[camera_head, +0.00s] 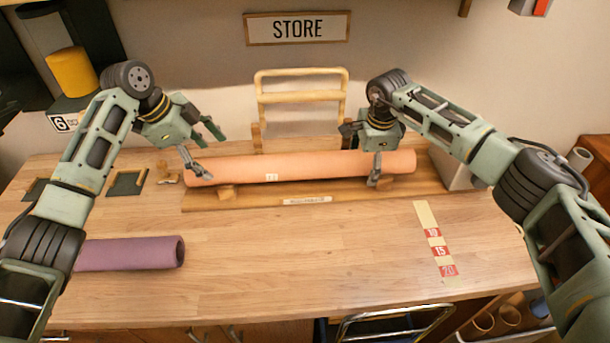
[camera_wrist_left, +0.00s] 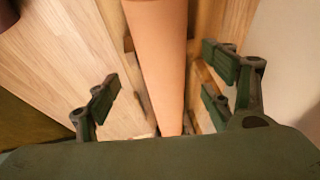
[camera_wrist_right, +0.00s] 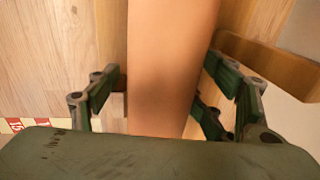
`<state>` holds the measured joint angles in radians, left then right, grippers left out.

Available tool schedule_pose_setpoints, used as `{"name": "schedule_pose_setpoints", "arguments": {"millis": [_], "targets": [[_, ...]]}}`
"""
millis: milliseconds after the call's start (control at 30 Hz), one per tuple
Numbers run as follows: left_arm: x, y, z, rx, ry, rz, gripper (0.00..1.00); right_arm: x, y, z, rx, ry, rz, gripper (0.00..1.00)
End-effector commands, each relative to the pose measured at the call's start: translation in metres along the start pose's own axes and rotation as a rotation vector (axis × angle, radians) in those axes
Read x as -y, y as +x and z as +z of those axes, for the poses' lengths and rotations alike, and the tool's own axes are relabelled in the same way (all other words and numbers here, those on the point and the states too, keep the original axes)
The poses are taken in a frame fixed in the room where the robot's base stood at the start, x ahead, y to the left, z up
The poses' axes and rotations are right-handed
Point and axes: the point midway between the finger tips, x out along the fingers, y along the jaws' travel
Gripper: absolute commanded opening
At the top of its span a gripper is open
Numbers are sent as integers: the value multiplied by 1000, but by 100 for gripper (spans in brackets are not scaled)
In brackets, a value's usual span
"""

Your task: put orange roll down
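The orange roll (camera_head: 300,166) lies lengthwise on a low wooden rack (camera_head: 250,200) at the back of the table. My left gripper (camera_head: 205,150) is open at the roll's left end; in the left wrist view its fingers (camera_wrist_left: 170,95) stand wide apart on either side of the roll (camera_wrist_left: 160,60), with gaps. My right gripper (camera_head: 365,155) is near the roll's right end; in the right wrist view its fingers (camera_wrist_right: 160,95) straddle the roll (camera_wrist_right: 170,60), apart from each other, with a small gap visible on the left side.
A purple roll (camera_head: 130,253) lies at the table's left front. A measuring strip (camera_head: 435,240) with red numbers lies at the right. A chair-like wooden frame (camera_head: 300,95) stands behind the rack under a STORE sign (camera_head: 298,28). The middle front of the table (camera_head: 310,260) is clear.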

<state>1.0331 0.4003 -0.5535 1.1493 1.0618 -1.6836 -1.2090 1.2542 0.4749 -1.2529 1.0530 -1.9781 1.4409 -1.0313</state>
Motion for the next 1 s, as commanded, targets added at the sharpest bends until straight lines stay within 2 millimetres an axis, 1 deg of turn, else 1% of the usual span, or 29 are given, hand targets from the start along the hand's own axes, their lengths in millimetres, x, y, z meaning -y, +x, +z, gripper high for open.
{"name": "schedule_pose_setpoints", "arguments": {"millis": [67,167,400,600,733,1000], "targets": [[0,-3,0,0,0,-1,75,0,-3,1,2,-2,0,72],[0,-4,0,0,0,-1,75,0,-14,1,2,-2,-1,72],[0,-3,0,-1,1,-1,75,0,-52,0,1,-1,-3,72],[0,-3,-1,-1,1,-2,75,0,-74,0,0,0,-3,72],[0,-3,-1,-1,1,-2,75,-1,-80,0,0,1,0,72],[0,-3,-1,-1,1,-2,75,-1,-80,0,0,1,0,72]]}}
